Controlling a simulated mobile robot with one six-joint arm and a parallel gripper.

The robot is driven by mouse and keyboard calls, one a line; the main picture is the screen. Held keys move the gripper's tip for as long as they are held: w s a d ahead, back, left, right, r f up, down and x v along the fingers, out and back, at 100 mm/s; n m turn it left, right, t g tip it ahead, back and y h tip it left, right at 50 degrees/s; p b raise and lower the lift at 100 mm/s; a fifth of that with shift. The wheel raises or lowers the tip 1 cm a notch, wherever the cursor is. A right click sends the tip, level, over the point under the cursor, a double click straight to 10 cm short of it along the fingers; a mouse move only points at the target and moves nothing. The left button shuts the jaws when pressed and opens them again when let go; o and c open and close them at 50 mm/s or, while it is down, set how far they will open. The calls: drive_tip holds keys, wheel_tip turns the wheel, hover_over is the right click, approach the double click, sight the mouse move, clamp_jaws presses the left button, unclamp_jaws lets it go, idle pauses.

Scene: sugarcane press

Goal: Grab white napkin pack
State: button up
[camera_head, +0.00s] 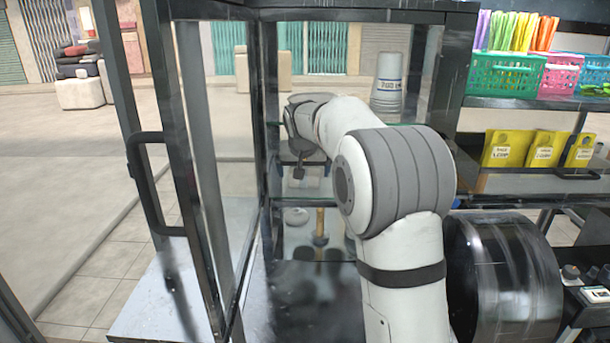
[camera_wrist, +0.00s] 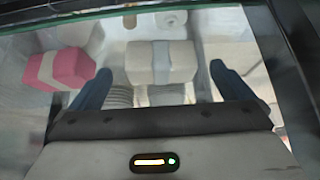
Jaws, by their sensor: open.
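A white pack with a pale grey-blue band (camera_wrist: 146,62), which looks like the napkin pack, shows in the upper middle of the wrist view. My gripper (camera_wrist: 162,74) is open, with one dark finger on each side of the pack in the picture. No contact with the pack shows, and I cannot tell how far in front of the fingertips it lies. In the head view my arm reaches into a glass cabinet, and my gripper (camera_head: 299,172) is partly hidden behind the arm.
A pink pack (camera_wrist: 75,68) lies left of the white one. A white roll (camera_wrist: 171,20) sits behind. A glass shelf edge (camera_wrist: 100,17) crosses the top left. The cabinet's glass door (camera_head: 215,150) stands open at left. Stacked cups (camera_head: 388,85) stand on the upper shelf.

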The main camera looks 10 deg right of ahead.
drive_tip(key=shift+w+d, duration=0.1)
drive_tip(key=shift+w, duration=0.4)
drive_tip(key=p+x, duration=0.1)
drive_tip(key=x, duration=0.4)
drive_tip(key=shift+w+p, duration=0.1)
drive_tip(key=shift+p, duration=0.25)
drive_tip(key=shift+c, duration=0.6)
drive_tip(key=c, duration=0.8)
drive_tip(key=shift+o, duration=0.2)
